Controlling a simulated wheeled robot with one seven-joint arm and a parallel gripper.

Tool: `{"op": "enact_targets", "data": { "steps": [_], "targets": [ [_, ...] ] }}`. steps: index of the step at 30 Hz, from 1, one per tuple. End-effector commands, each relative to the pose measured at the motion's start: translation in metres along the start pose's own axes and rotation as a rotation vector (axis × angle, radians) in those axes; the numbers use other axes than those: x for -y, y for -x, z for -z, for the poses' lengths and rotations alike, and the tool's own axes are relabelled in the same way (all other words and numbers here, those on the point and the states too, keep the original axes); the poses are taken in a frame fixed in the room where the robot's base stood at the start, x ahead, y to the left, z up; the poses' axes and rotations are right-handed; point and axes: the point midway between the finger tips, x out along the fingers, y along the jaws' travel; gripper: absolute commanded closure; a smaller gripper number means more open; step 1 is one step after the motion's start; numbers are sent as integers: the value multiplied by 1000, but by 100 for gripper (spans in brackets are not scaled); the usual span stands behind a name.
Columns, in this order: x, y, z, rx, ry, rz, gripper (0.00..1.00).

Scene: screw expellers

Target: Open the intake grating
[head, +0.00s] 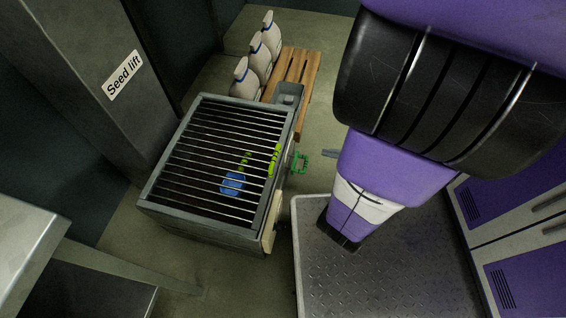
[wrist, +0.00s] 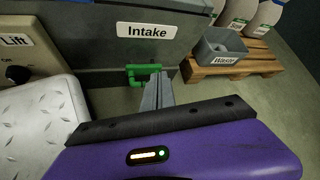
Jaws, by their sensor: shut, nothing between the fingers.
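The intake grating (head: 216,150) is a frame of parallel metal bars lying flat across the top of the grey intake box (head: 200,229). A blue piece (head: 232,183) and yellow-green pieces (head: 274,160) show among the bars; whether they lie on or under them I cannot tell. A green handle (head: 301,161) sticks out from the box's right side; it also shows in the wrist view (wrist: 132,77), below the "Intake" label (wrist: 148,30). My gripper (head: 328,153) is shut and empty, just right of the handle, with a small gap in the head view. Its grey fingers (wrist: 157,90) partly overlap the handle's right end in the wrist view.
A grey "Waste" bin (wrist: 222,46) stands on a wooden pallet (wrist: 262,62) with several white containers (head: 247,77). A beige "Lift" panel (wrist: 30,50) is on the box's side. A metal tread-plate platform (head: 330,270) lies in front, purple cabinets (head: 520,225) at right.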

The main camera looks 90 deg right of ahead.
Motion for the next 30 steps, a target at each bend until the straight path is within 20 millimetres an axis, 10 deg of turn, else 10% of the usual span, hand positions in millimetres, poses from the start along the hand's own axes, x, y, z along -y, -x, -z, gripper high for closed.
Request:
{"op": "enact_targets", "data": {
  "steps": [9,16,30],
  "targets": [
    [-42,14,-91,481,-330,-170,100],
    [-50,15,-105,522,-378,-224,100],
    [-59,-49,-142,520,-377,-222,100]
  ]
}}
